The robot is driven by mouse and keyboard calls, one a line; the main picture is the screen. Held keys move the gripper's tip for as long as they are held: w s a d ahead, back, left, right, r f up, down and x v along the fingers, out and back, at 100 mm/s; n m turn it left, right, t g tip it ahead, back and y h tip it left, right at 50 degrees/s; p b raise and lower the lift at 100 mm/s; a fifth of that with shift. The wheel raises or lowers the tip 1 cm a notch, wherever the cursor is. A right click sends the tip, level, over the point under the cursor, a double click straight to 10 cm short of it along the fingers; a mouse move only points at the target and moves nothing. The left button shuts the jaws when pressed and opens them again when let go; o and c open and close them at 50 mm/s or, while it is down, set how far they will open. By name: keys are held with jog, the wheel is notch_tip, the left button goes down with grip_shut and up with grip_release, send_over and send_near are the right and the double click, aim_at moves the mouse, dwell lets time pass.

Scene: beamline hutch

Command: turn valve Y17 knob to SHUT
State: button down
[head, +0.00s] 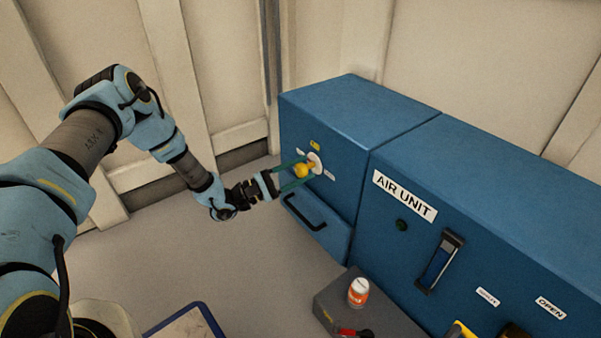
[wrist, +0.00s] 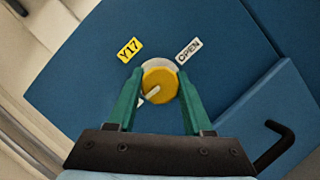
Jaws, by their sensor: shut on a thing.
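The valve Y17 knob is a round yellow knob (head: 303,171) on a pale disc on the blue cabinet's front. My gripper (head: 299,172) reaches it from the left with its two green fingers. In the wrist view the fingers of my gripper (wrist: 160,82) are shut on the knob (wrist: 163,80), one on each side. A white mark on the knob points to the lower left, away from the OPEN label (wrist: 189,50). A yellow Y17 tag (wrist: 130,49) sits at the upper left. A white patch by the left finger is mostly hidden; I cannot read it.
A black drawer-like handle (head: 305,212) is just below the knob. The larger blue AIR UNIT cabinet (head: 470,215) stands to the right. A grey box (head: 335,300) with an orange-and-white can (head: 358,292) is in front.

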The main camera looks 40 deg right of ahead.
jog(key=shift+n+t, duration=0.3)
jog(key=shift+n, duration=0.4)
jog(key=shift+c, duration=1.5)
grip_release()
jog(key=p+v, duration=0.1)
jog(key=v, duration=0.9)
jog(key=shift+a+f+p, duration=0.35)
jog(key=shift+w, duration=0.1)
